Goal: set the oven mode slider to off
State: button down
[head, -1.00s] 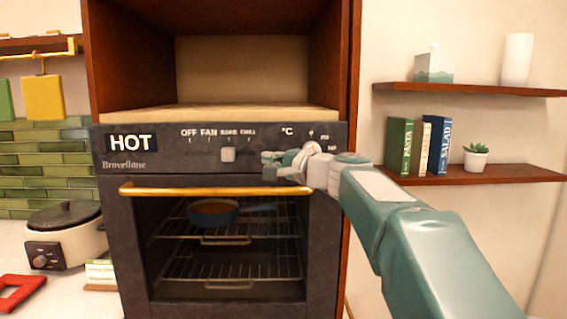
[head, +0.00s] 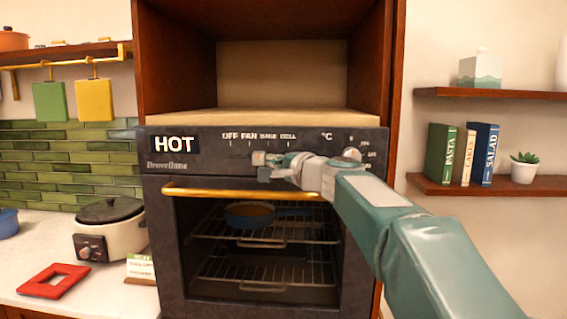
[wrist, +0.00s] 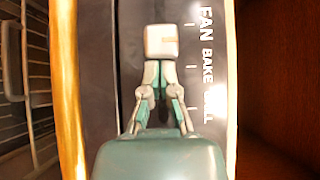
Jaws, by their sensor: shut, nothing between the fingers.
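The oven mode slider's pale square knob (head: 257,157) is on the dark oven panel (head: 210,160), below the OFF, FAN, BAKE and GRILL labels. In the wrist view the knob (wrist: 161,42) sits between the FAN and BAKE marks. My gripper (head: 268,168) is at the panel on the knob's GRILL side. In the wrist view its shut fingertips (wrist: 161,66) are right against the knob's near edge and appear to touch it, with nothing between them. In the head view the gripper partly hides the knob and the slot.
A gold oven door handle (head: 240,192) runs just below my gripper. A round temperature dial (head: 351,154) is right of the slider. The wooden cabinet (head: 391,70) frames the oven. A cooker (head: 110,225) stands on the left counter.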

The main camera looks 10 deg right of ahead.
aim_at(231, 157)
jog(key=a, duration=0.2)
jog(key=w+a, duration=0.1)
jog(key=a, duration=0.1)
jog(key=w+a, duration=0.1)
jog(key=a, duration=0.2)
jog(key=shift+w+a, duration=0.1)
